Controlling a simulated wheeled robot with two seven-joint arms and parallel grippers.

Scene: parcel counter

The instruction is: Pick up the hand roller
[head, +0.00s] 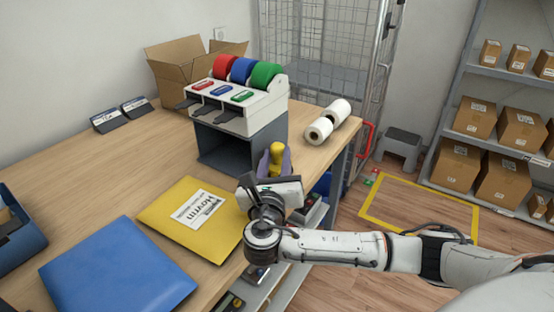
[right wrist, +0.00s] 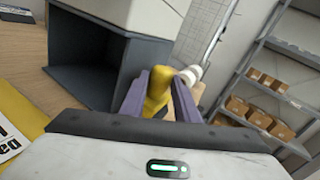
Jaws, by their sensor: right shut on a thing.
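The hand roller (head: 277,151) shows as a yellow, rounded piece between the purple-grey fingers of my right gripper (head: 274,162). The gripper is shut on it beside the open front of the dark grey box, near the counter's right edge. In the right wrist view the yellow hand roller (right wrist: 158,88) stands between the two fingers of the right gripper (right wrist: 159,95). The lower part of the roller is hidden by the fingers and the gripper body. My left gripper is not in view.
A dark grey open box (head: 217,151) carries a white dispenser (head: 259,112) with red, blue and green rolls. White paper rolls (head: 320,130) lie to its right. A yellow envelope (head: 168,212) and a blue envelope (head: 115,272) lie on the counter (head: 85,195). A cardboard box (head: 165,75) stands behind.

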